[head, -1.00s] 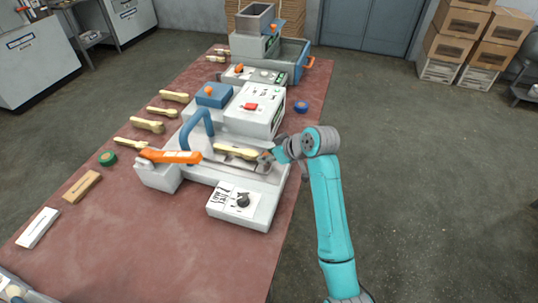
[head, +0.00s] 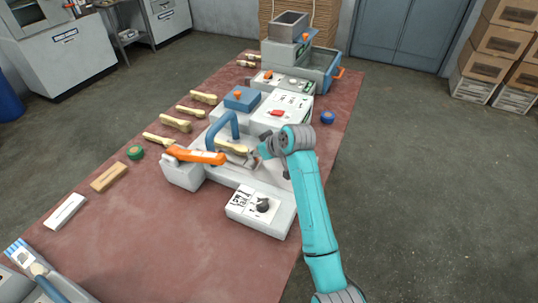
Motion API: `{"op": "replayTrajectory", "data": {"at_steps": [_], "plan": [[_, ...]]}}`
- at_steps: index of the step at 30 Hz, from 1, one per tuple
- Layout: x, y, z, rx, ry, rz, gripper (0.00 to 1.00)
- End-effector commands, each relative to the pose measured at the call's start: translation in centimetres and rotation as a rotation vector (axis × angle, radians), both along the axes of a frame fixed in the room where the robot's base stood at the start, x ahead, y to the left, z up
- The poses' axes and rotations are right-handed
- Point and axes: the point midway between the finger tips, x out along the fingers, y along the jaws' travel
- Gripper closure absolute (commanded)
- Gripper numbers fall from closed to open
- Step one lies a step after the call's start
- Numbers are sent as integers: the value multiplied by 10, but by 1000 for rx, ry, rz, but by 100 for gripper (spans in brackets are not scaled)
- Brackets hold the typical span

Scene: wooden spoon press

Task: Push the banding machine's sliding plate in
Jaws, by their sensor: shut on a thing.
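The banding machine (head: 215,178) is a light grey unit on the red-topped table, with a blue arch handle (head: 212,132) and an orange lever (head: 195,156). Its sliding plate (head: 243,160) is a narrow metal strip with a bundle of pale wooden spoons (head: 232,146) on it. The bundle's left end is at the blue arch. My gripper (head: 257,158) is shut at the plate's right end, just right of the bundle. The fingertips are small and partly hidden by the wrist, so the exact contact is unclear.
A grey control box with a black knob (head: 263,206) stands in front of the plate. A white-topped unit with a red button (head: 277,112) is behind. Several spoon bundles (head: 176,123) lie along the table's left.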

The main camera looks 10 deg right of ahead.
Motion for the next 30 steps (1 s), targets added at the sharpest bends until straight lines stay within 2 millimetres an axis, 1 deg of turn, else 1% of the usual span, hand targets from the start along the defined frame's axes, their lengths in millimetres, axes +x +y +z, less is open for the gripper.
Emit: {"op": "replayTrajectory", "data": {"at_steps": [7,8,9,10,11,19,23,26,30], "plan": [[2,3,2,4,-7,2,100],[2,3,2,4,-7,2,65],[2,3,2,4,-7,2,55],[2,3,2,3,-6,2,48],[2,3,2,3,-6,2,45],[1,2,2,1,-5,1,45],[-2,-1,6,3,-5,1,45],[-10,-5,15,2,-7,1,45],[-26,-16,34,1,-7,0,45]]}}
